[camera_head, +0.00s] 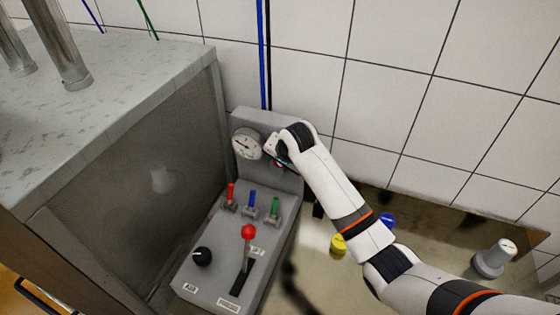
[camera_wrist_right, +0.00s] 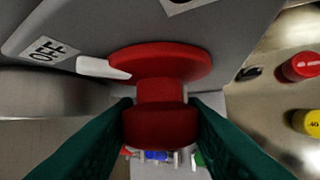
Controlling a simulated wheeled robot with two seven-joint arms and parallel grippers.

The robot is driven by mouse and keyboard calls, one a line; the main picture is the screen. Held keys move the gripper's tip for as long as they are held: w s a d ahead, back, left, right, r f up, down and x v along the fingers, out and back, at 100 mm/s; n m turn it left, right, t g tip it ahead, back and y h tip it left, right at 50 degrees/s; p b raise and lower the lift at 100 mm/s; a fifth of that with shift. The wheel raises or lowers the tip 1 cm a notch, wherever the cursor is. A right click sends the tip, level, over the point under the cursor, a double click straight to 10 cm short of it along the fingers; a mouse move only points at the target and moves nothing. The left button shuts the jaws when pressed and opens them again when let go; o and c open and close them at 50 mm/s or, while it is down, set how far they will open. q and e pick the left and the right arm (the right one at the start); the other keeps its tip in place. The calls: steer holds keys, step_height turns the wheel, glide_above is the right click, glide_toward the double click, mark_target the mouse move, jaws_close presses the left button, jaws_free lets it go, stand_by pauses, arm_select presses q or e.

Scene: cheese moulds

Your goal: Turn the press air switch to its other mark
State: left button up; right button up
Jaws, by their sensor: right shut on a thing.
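The press air switch is a red knob (camera_wrist_right: 160,62) on a grey panel, seen close up in the right wrist view. Its white pointer (camera_wrist_right: 103,68) points left towards a plate marked OFF (camera_wrist_right: 46,50). A second plate (camera_wrist_right: 185,3) is cut off at the top edge, its text unreadable. My right gripper (camera_wrist_right: 160,118) is shut on the knob's grip, one dark green finger on each side. In the head view my right gripper (camera_head: 284,153) is at the upright panel (camera_head: 262,122), right of the pressure gauge (camera_head: 248,143), and mostly hides the switch. My left gripper is not in view.
Below the switch are red (camera_head: 231,192), blue (camera_head: 252,198) and green (camera_head: 275,206) levers, a red-ball lever (camera_head: 248,232) and a black knob (camera_head: 202,256). A large steel cabinet (camera_head: 130,75) stands left. Tiled wall behind.

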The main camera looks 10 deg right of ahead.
steer(key=shift+f+n+g+h, duration=0.15)
steer(key=shift+n+g+h, duration=0.15)
steer(key=shift+g+h, duration=0.7)
steer(key=shift+s, duration=0.1)
steer(key=o, duration=1)
steer(key=shift+c, duration=0.2)
steer(key=shift+a+r, duration=0.1)
steer(key=shift+r, duration=0.3)
steer(key=b+v, duration=0.1)
steer(key=v, duration=1)
steer(key=shift+s+a, duration=0.2)
